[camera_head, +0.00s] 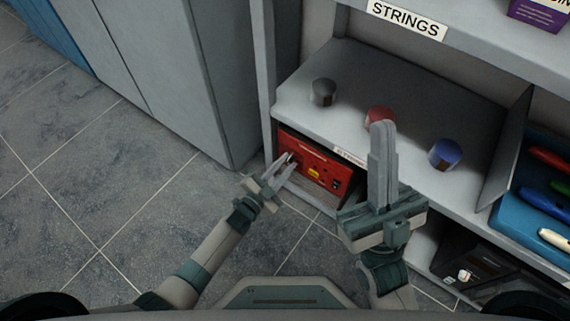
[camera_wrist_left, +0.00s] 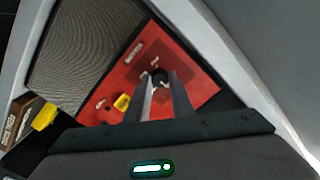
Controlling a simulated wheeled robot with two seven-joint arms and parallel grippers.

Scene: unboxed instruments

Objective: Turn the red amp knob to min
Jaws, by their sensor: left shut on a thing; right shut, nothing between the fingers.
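The red amp (camera_head: 316,172) sits on the lower shelf, under the shelf with the cans. In the left wrist view its red panel (camera_wrist_left: 194,64) fills the middle, with a dark round knob (camera_wrist_left: 160,77) on it. My left gripper (camera_head: 287,162) is at the left part of the panel, and its fingers (camera_wrist_left: 158,86) are shut on the knob, hiding its sides. I cannot read the knob's setting. My right gripper (camera_head: 382,126) is shut and empty, raised in front of the upper shelf and away from the amp.
A grey can (camera_head: 323,92), a red can (camera_head: 379,117) partly behind my right gripper, and a blue can (camera_head: 445,154) stand on the shelf above. A blue tray (camera_head: 511,222) is at the right. A yellow part (camera_wrist_left: 122,102) sits on the panel. Open floor lies left.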

